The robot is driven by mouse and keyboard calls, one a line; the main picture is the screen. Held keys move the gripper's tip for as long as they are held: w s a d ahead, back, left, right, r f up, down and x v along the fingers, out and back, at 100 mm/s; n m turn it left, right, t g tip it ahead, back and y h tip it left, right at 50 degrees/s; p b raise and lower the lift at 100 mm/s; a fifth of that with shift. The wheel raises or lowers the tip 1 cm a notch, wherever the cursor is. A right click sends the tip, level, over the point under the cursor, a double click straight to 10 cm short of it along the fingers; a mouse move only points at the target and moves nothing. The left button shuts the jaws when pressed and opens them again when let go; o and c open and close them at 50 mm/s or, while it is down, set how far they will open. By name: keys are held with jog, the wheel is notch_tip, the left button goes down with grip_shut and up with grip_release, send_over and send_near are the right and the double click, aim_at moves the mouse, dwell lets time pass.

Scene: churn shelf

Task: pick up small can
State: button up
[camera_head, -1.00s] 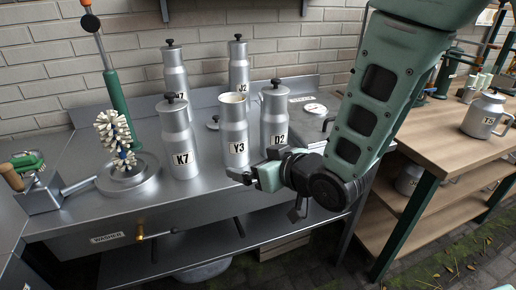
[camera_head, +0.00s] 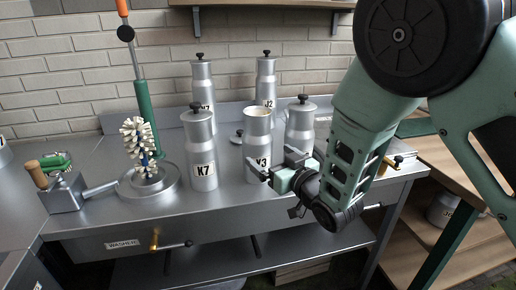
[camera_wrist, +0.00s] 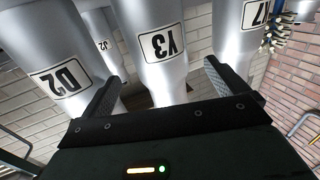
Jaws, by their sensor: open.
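Several silver cans with black-and-white labels stand on the steel counter (camera_head: 110,213). The Y3 can (camera_head: 257,130) has an open top without a lid. K7 (camera_head: 199,140) stands to its left and the lidded D2 can (camera_head: 300,122) to its right; J2 (camera_head: 266,85) and another can (camera_head: 203,85) stand behind. Which one is the small can is not clear. My gripper (camera_head: 272,168) is open at the front of Y3, low on its body. In the wrist view Y3 (camera_wrist: 158,18) lies ahead between the fingers, with D2 (camera_wrist: 45,50) beside the left finger. Contact cannot be told.
A brush stand (camera_head: 150,180) and a small grey device with a wooden handle (camera_head: 62,190) are on the left. A loose lid (camera_head: 236,137) lies behind the front cans. A brick wall (camera_head: 80,70) rises behind.

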aim_at(258, 146)
jog(key=p+x, duration=0.1)
jog(key=x, duration=0.6)
jog(key=shift+w+a, duration=0.1)
jog(key=shift+c, duration=0.4)
jog(key=c, duration=1.1)
